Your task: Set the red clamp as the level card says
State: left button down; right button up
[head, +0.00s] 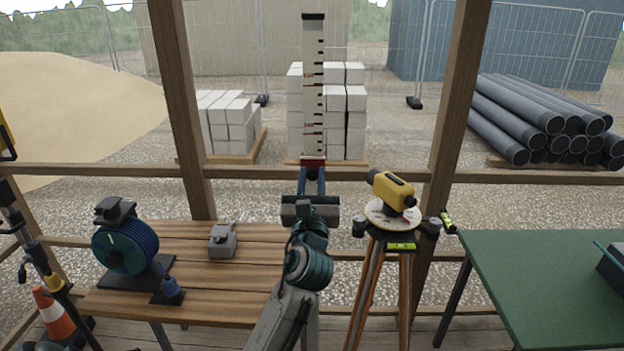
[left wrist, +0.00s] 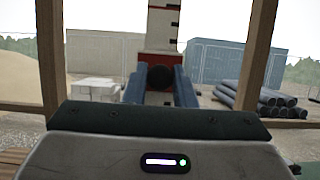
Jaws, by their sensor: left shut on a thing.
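The red clamp (head: 313,162) sits around the lower part of an upright white staff (head: 313,90) with black and red marks. In the left wrist view the clamp (left wrist: 162,54) shows as a red band with a round black knob (left wrist: 160,77) facing me. My left gripper (head: 312,182) is shut on the clamp, its two blue fingers on either side of the knob in the left wrist view (left wrist: 159,92). The staff's foot is hidden behind my gripper. A yellow level (head: 393,190) stands on a tripod to the right. I cannot make out a level card.
A wooden bench (head: 190,290) at left holds a blue cable reel (head: 125,246) and a small grey device (head: 222,240). A green table (head: 540,285) stands at right. Wooden posts and a rail (head: 240,173) frame the opening. The tripod (head: 368,290) stands close right of my left arm.

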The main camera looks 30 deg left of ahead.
pick_arm(q)
notch_tip(320, 180, down, 5)
jog(key=b, duration=0.3)
jog(key=c, duration=1.2)
grip_release()
jog(key=b+v, duration=0.3)
jog(key=v, duration=0.7)
jog(key=shift+s+d+f, duration=0.1)
jog(key=shift+s+d, duration=0.15)
jog(key=shift+s, duration=0.05)
